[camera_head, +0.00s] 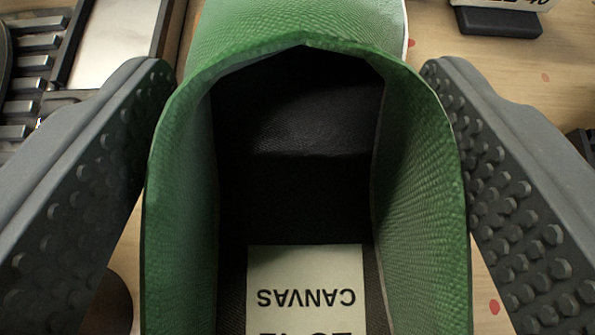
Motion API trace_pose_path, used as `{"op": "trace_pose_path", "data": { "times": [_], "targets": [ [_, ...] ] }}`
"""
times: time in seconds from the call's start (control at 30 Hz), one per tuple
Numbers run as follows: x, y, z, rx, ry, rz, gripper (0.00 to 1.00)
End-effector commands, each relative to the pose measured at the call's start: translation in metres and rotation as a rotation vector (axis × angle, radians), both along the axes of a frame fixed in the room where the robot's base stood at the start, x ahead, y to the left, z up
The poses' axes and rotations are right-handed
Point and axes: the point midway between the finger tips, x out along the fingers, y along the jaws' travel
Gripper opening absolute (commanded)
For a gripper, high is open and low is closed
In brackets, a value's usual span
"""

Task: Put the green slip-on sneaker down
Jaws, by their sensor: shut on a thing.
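The green slip-on sneaker (420,185) fills the middle of the view, its opening facing me and its toe at the top. Its inside is black, with a pale label (305,285) reading "CANVAS" upside down. My gripper (300,75) has one grey studded finger on each side of the sneaker and is shut on it. The sneaker's heel end runs out of the bottom of the view, and its sole is hidden, so I cannot tell whether it touches the surface below.
A wooden surface (450,55) with small red spots lies below. A black ribbed rack or tray (35,85) and a pale flat panel (115,40) are at the upper left. A black block (500,22) lies at the upper right. A dark round thing (112,305) is at the lower left.

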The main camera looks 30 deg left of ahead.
Motion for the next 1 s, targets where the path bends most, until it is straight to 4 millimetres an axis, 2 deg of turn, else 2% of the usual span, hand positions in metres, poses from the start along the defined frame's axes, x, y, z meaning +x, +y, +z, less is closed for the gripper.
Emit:
{"op": "trace_pose_path", "data": {
  "times": [0.03,0.13,0.37,0.4,0.47,0.5,0.8,1.0],
  "targets": [
    [-0.001,0.000,-0.011,0.000,0.005,0.001,0.33],
    [-0.001,0.001,-0.026,0.000,0.007,0.002,0.33],
    [-0.001,0.000,-0.029,-0.001,0.002,0.001,0.33],
    [-0.001,0.000,-0.029,-0.001,0.003,0.001,0.68],
    [-0.001,0.000,-0.029,-0.001,0.003,0.001,0.85],
    [-0.001,0.000,-0.028,-0.001,0.003,0.001,0.88],
    [-0.001,0.000,-0.027,-0.001,0.002,0.001,0.88],
    [-0.012,-0.008,-0.016,0.000,-0.002,0.000,0.88]
  ]
}}
